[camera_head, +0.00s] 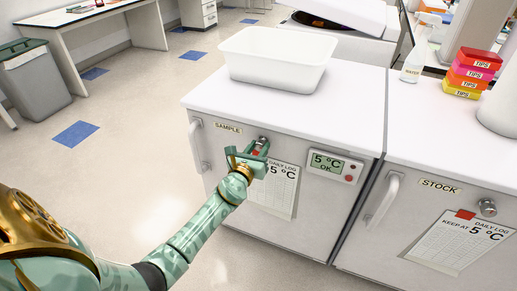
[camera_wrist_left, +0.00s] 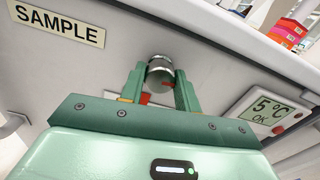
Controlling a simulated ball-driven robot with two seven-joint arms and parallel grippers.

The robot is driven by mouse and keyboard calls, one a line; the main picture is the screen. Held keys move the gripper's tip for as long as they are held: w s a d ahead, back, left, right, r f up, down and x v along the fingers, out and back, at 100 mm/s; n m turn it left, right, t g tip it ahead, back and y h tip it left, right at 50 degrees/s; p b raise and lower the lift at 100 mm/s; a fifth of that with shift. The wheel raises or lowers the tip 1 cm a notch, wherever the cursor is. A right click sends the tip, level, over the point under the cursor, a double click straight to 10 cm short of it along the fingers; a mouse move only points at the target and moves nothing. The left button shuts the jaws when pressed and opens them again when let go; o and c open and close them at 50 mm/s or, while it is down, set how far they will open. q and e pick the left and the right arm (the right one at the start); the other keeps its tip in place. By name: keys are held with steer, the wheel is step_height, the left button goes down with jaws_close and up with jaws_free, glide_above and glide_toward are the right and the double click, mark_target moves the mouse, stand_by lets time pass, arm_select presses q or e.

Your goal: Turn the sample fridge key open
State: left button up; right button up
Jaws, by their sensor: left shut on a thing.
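The sample fridge (camera_head: 225,158) is the white unit with the SAMPLE label (camera_head: 228,128) and a shut door. Its round metal lock (camera_wrist_left: 160,71) is on the door's upper front, right of the label; in the head view its top (camera_head: 263,139) shows above my gripper. My left gripper (camera_head: 257,150) is at this lock. In the left wrist view its fingers (camera_wrist_left: 160,80) stand on either side of the lock front, shut on the key there. The key itself is mostly hidden, so its angle cannot be told. A red patch (camera_wrist_left: 145,98) shows between the fingers. My right gripper is out of view.
The door handle (camera_head: 196,145) is left of the lock. A log sheet (camera_head: 283,188) and a display reading 5 °C OK (camera_head: 333,164) are to the right. A white tub (camera_head: 275,60) stands on top. The stock fridge (camera_head: 400,210) adjoins at right.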

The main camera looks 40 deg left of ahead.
arm_select(q)
steer(key=n+b, duration=0.1)
steer(key=n, duration=0.3)
steer(key=shift+f, duration=0.2)
steer(key=n, duration=0.5)
steer(key=shift+b, duration=0.4)
steer(key=n, duration=0.3)
steer(key=shift+r, duration=0.1)
steer(key=shift+n, duration=2.2)
steer(key=o, duration=1)
